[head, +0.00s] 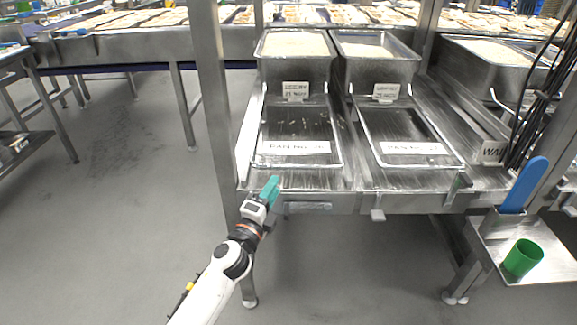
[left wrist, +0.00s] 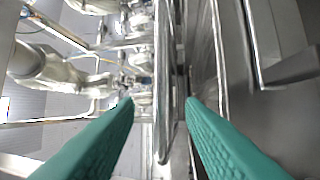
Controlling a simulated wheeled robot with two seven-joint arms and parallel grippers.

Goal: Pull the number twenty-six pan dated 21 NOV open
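Two steel pans filled with pale rice stand side by side at the back of a steel frame, the left pan (head: 297,68) and the right pan (head: 374,66). Each has a small date tag, the left tag (head: 295,91) and the right tag (head: 385,92), too small to read surely. A plate lies before each, the left number plate (head: 293,148) and the right number plate (head: 412,148); their last digits are unclear. My left gripper (head: 272,186) is at the frame's front edge, below the left plate. In the left wrist view its teal fingers are apart, with a metal bar (left wrist: 162,85) between them.
A third steel container (head: 490,62) stands at the right. A blue-handled tool (head: 525,184) and a green cup (head: 523,258) are on a side shelf at the right. A steel post (head: 211,90) rises left of the pans.

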